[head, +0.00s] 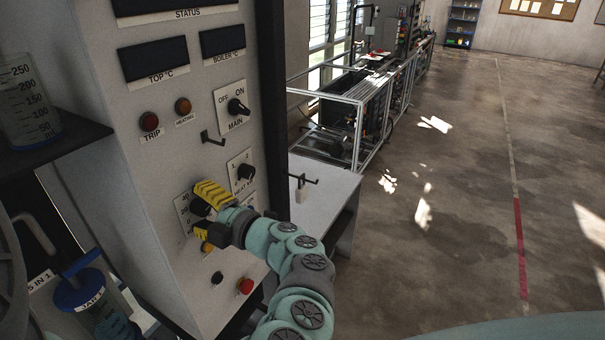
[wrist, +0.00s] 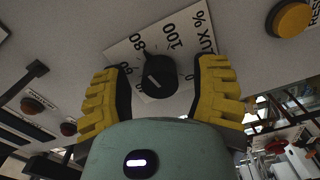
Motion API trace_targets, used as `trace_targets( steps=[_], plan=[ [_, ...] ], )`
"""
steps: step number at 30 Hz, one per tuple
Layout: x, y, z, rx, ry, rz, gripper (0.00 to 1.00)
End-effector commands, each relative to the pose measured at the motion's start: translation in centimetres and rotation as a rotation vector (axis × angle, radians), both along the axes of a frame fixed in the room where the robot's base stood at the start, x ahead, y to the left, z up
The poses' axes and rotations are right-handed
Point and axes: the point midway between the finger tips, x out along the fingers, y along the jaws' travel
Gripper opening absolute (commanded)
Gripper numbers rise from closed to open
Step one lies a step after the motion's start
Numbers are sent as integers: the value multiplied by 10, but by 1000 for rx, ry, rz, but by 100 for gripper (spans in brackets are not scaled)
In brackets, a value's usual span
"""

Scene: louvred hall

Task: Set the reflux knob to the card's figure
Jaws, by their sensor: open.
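My gripper (wrist: 160,82) is open, with one yellow finger on each side of the knob and gaps visible between. In the head view my gripper (head: 205,214) is at the panel's lower part and partly covers the knob (head: 199,206) and its plate. I see no card with a readable reflux figure.
The grey panel (head: 120,150) also carries a MAIN switch (head: 238,107), a heating knob (head: 246,172), lamps and a red button (head: 245,286). A yellow button (wrist: 291,19) is near the dial. Open floor lies right.

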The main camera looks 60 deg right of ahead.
Motion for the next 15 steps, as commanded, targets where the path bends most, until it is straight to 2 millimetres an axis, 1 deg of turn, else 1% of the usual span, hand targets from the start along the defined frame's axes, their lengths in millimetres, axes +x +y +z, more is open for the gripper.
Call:
trace_targets(
  steps=[5,15],
  plan=[
    [-13,-3,-1,1,2,-8,61],
    [-51,-5,0,0,1,-5,61]
  ],
)
